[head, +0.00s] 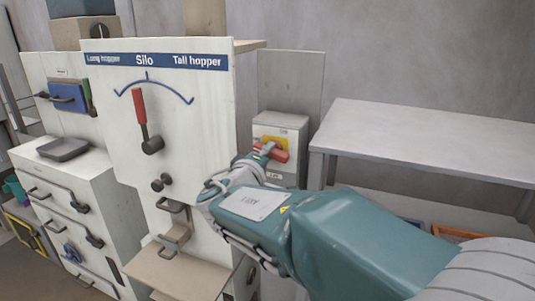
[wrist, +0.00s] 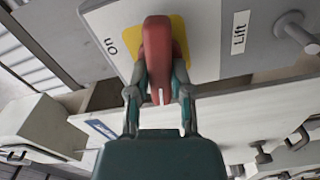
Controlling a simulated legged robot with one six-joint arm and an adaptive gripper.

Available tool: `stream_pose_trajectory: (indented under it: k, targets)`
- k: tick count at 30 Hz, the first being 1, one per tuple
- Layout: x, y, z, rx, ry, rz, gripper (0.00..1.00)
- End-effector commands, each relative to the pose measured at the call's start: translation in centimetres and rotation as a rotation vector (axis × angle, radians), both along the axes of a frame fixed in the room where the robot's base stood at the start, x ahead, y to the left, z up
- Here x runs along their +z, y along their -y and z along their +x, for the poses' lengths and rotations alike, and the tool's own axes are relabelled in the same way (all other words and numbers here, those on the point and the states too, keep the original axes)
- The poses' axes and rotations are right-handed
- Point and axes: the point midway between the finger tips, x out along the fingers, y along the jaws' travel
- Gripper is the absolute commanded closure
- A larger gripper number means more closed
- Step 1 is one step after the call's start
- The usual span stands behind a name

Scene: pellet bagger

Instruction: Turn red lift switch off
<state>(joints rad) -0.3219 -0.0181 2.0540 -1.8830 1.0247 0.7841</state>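The red lift switch (head: 272,152) is a red handle on a yellow plate (head: 268,141), on the front of a pale grey box (head: 282,124) near the centre of the head view. In the wrist view the red handle (wrist: 159,50) stands upright in the picture, with a white mark at its near end. An "On" label (wrist: 111,46) is left of the plate and a "Lift" label (wrist: 239,33) is to the right. My gripper (wrist: 161,78) has one finger on each side of the handle, apparently touching it. The gripper partly covers the switch in the head view.
Left of the box stands a white silo panel (head: 190,105) with a red lever (head: 140,107) and black knobs. A white cabinet (head: 75,185) carries a dark tray (head: 63,149). A bare white table (head: 430,140) is at the right. A grey post (wrist: 295,32) sticks out beside the lift label.

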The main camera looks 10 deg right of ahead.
Motion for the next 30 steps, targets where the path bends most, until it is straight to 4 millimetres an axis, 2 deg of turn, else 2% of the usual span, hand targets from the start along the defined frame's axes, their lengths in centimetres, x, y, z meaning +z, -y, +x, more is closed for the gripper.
stream_pose_trajectory:
  k: [8, 18, 28, 29, 30]
  targets:
    - [-0.18, 0.19, 0.09, 0.0, -0.019, -0.019, 1.0]
    - [-0.3, 0.35, 0.09, -0.002, -0.141, -0.185, 1.0]
    - [-0.32, 0.48, 0.09, -0.003, -0.151, -0.197, 1.0]
    - [-0.33, 0.49, 0.09, -0.003, -0.151, -0.197, 0.58]
    - [-0.32, 0.5, 0.08, -0.003, -0.151, -0.196, 0.4]
